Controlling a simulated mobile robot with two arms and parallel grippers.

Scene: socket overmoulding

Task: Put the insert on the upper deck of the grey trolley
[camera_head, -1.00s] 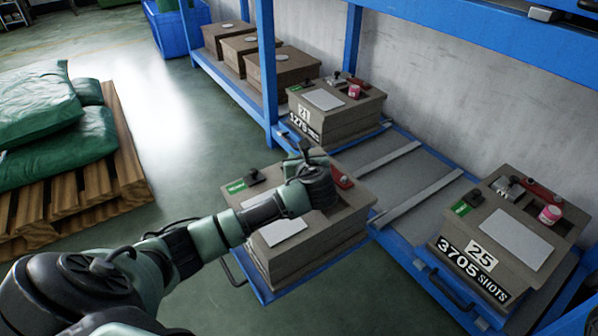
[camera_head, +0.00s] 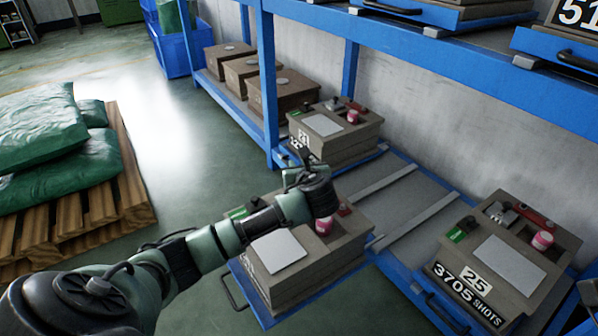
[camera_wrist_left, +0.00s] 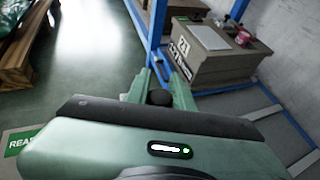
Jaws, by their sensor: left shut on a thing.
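My left gripper (camera_head: 300,165) reaches over the far part of the middle mould (camera_head: 272,285) and points toward the mould marked 21 (camera_head: 330,145). Its green fingers, also in the left wrist view (camera_wrist_left: 160,82), are shut on a small dark piece with a rounded end (camera_wrist_left: 160,97). This piece may be the insert; its shape is mostly hidden by the fingers. It appears to be clear of the moulds. No grey trolley shows in either view. My right gripper is not in view.
The middle mould sits on a pulled-out blue tray, with a white plate (camera_head: 279,250) and pink pot (camera_head: 324,226) on top. Mould 25 (camera_head: 450,270) is at the right. A blue rack post (camera_head: 268,90) stands close beyond the gripper. A pallet (camera_head: 128,165) of green sacks is left.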

